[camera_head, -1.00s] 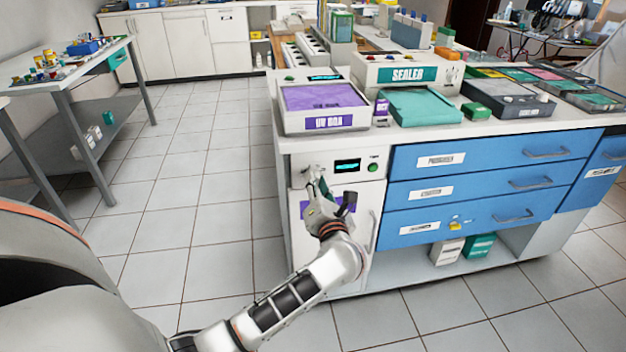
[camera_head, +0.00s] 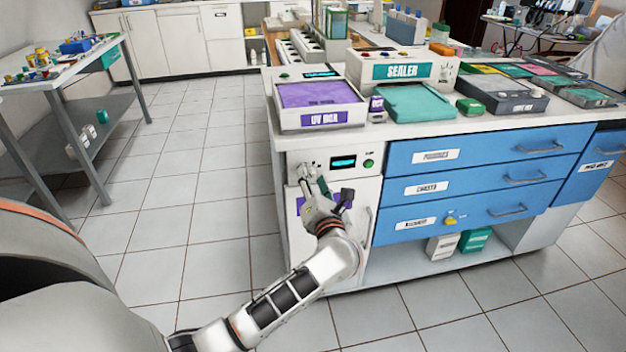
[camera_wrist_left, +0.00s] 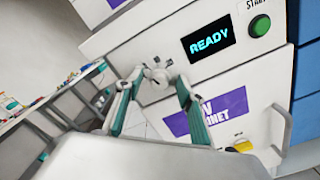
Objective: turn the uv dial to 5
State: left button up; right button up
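The UV cabinet (camera_head: 290,240) stands at the left end of the counter. Its front panel has a lit display (camera_head: 343,162), reading READY in the left wrist view (camera_wrist_left: 209,40), and a green start button (camera_head: 369,163). A pale round dial (camera_wrist_left: 158,75) sits left of the display in the left wrist view; its setting cannot be read. My left gripper (camera_head: 306,172) is at the dial. In the left wrist view its green-padded fingers (camera_wrist_left: 158,84) are spread, one each side of the dial; contact cannot be told. My right gripper is out of view.
A purple UV box (camera_head: 322,97) sits on the counter above the panel. Blue drawers (camera_head: 470,185) lie right of the cabinet, and the cabinet door handle (camera_head: 367,228) projects below. The tiled floor at left is free up to a side table (camera_head: 60,78).

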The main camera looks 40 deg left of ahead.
pick_arm(q)
jog(key=v, duration=1.2)
